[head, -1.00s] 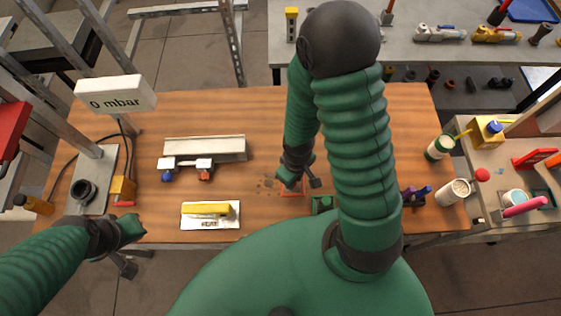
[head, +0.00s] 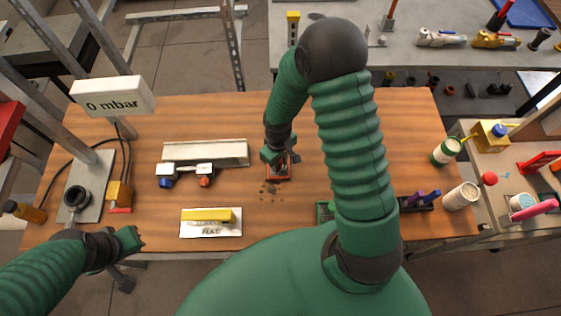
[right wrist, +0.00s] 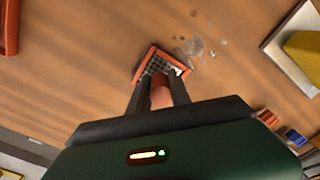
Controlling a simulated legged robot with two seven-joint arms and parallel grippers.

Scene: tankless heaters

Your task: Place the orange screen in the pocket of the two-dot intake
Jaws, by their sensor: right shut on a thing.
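The orange screen (head: 278,173) is a small square orange frame with a dark mesh. My right gripper (head: 279,157) is shut on it over the middle of the table; I cannot tell how high it is. In the right wrist view, the screen (right wrist: 161,61) shows beyond the fingertips (right wrist: 158,88), with its near edge hidden by them. My left gripper (head: 132,239) is empty at the table's front left edge; its jaw opening is unclear. A pale heater body (head: 205,152) with blue and red valves lies left of the screen. I cannot make out a two-dot intake.
A white plate with a yellow bar (head: 210,222) lies at the front. Dark debris (head: 270,190) lies near the screen. A green mesh piece (head: 324,211) is partly hidden by my right arm. A grey plate with a black fitting (head: 88,190) stands left.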

